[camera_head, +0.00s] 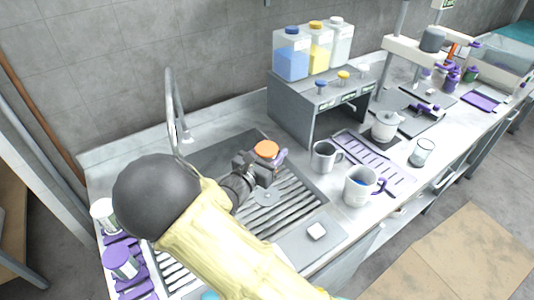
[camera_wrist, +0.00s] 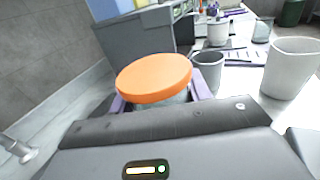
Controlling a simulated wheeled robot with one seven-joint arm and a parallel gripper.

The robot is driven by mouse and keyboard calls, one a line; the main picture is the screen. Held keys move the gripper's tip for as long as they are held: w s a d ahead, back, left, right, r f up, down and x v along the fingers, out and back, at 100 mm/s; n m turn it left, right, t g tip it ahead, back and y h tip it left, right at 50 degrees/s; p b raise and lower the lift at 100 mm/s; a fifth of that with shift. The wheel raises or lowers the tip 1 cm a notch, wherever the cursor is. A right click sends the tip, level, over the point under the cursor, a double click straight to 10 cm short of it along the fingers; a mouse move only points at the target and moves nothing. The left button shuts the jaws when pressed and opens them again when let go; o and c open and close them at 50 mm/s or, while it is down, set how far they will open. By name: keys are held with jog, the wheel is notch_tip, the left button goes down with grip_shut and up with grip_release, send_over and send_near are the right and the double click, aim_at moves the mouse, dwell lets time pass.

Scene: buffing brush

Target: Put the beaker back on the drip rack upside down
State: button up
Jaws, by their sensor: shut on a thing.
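My gripper (camera_head: 264,167) is shut on a round thing with a flat orange end facing up, which looks like the beaker (camera_head: 266,149). It is held above the sink's ribbed drain area. In the wrist view the beaker's orange disc (camera_wrist: 154,78) sits between the purple fingertips (camera_wrist: 160,98), with a little of a greyish, clear body below it. The rest of its body is hidden. A purple rack (camera_head: 131,283) at the lower left, which may be the drip rack, carries a purple-topped vessel (camera_head: 120,262) and a white-topped one (camera_head: 104,214).
A tall faucet (camera_head: 171,100) stands behind my arm. A grey mug (camera_head: 324,157), a white mug (camera_head: 361,186) and a purple slotted mat (camera_head: 376,160) are to the right. A glass (camera_head: 421,152) stands beyond. A grey shelf (camera_head: 292,106) carries several bottles.

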notch_tip(320, 180, up, 8)
jog(key=p, duration=0.7)
jog(key=shift+r, duration=0.15)
jog(key=shift+s+f, duration=0.1)
jog(key=shift+f, duration=0.1)
